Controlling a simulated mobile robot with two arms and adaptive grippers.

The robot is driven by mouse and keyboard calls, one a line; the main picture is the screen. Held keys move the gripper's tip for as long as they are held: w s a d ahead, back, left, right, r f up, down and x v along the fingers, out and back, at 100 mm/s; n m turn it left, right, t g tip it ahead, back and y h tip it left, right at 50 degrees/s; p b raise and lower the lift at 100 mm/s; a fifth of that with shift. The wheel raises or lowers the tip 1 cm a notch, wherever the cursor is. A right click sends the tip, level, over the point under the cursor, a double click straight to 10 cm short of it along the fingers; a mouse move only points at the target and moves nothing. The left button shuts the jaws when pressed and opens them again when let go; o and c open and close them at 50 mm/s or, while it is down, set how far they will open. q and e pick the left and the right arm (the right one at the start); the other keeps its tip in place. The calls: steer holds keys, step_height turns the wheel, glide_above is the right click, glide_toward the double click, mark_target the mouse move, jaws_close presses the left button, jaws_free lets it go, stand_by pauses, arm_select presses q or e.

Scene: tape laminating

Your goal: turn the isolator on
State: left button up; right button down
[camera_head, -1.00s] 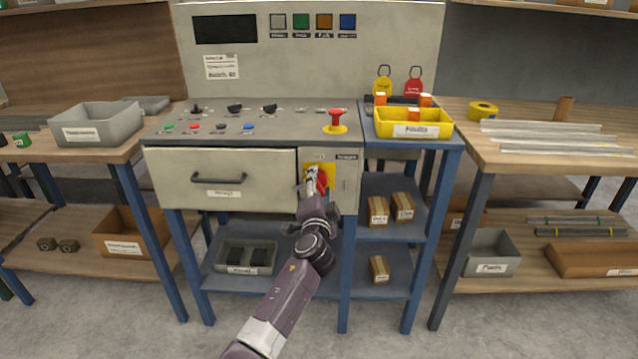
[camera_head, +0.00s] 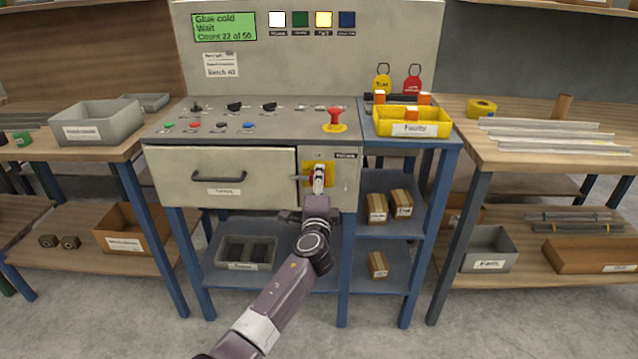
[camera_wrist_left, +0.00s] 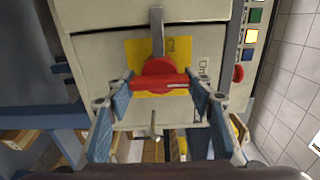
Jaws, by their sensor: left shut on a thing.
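The isolator is a red rotary handle (camera_wrist_left: 165,75) on a yellow plate (camera_head: 330,171), on the bench front right of the drawer. My left gripper (camera_head: 319,178) is in front of it and hides most of the handle in the head view. In the left wrist view, the fingers of my left gripper (camera_wrist_left: 161,84) are at the two ends of the red bar, shut on it. A grey metal strip (camera_wrist_left: 158,30) sticks out beside the handle. The display (camera_head: 224,27) is lit green and reads "Glue cold, Wait, Count 22 of 50". My right gripper is not in view.
The drawer handle (camera_head: 218,177) projects just left of the isolator. A red emergency button (camera_head: 335,119) stands on the panel above. A yellow tray (camera_head: 413,128) and two tags, yellow and red, are to its right. Shelves with small boxes are below right.

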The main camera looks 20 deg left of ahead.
arm_select(q)
steer(key=o, duration=1.7)
steer(key=v, duration=1.2)
